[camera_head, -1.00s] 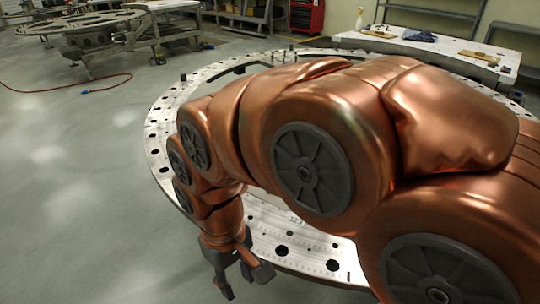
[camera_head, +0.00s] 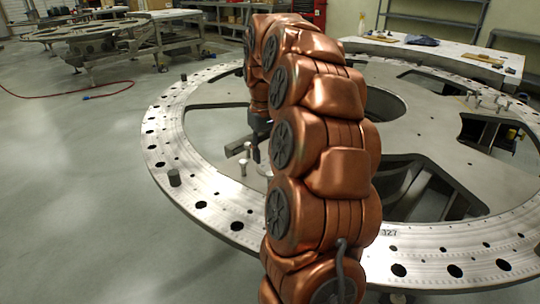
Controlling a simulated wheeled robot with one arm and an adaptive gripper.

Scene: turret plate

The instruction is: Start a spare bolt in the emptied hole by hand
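The turret plate (camera_head: 205,212) is a large pale metal ring with dark holes along its rim and a wide inner deck. My gripper (camera_head: 257,153) is dark, points down and is beside these bolts, partly hidden by my arm. Its fingers are too small and covered to tell whether they are open or hold anything. Several more bolts (camera_head: 478,99) stand on the deck at the far right. I cannot tell which rim hole is the emptied one.
The deck has large cut-out openings (camera_head: 488,131). My arm covers the middle of the ring. A white bench (camera_head: 470,65) stands behind; open floor lies left.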

